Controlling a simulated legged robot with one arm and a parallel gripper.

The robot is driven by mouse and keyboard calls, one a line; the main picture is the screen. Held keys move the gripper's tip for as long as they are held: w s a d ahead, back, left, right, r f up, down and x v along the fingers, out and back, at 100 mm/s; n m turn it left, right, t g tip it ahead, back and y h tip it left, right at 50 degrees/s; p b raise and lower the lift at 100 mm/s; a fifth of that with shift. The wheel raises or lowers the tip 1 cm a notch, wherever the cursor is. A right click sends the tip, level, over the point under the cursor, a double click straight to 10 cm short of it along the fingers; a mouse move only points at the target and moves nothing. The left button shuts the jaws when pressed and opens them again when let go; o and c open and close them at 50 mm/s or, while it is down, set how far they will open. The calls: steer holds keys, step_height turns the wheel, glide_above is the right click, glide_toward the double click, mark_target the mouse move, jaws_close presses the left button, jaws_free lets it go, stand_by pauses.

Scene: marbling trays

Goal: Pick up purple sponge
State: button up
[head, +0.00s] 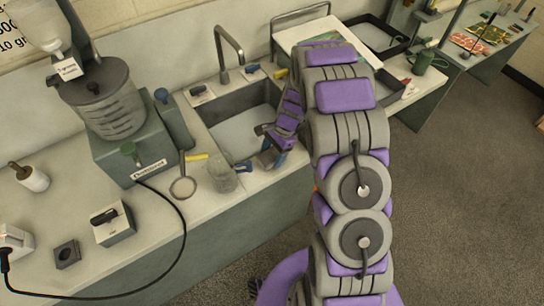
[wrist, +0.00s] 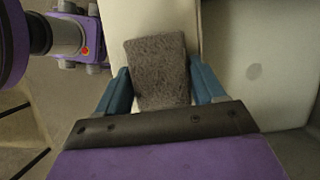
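A grey-brown, rough-textured block, sponge-like rather than clearly purple (wrist: 158,72), lies on the pale counter strip between the sink and the counter's front edge. My gripper (wrist: 160,75) is over it, with one blue finger on each side. The fingers are spread about the block's width and very close to its sides; I cannot tell whether they touch. In the head view, my gripper (head: 256,163) points down at the sink's front rim, and the block cannot be made out clearly.
The sink (head: 237,128) is behind my gripper. A clear mesh-like cup (head: 222,173) and a round strainer (head: 184,187) stand close to its left. A green dispenser machine (head: 135,140) is further left. Open floor (head: 445,200) lies right of my arm.

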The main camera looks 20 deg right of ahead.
steer(key=shift+c, duration=0.6)
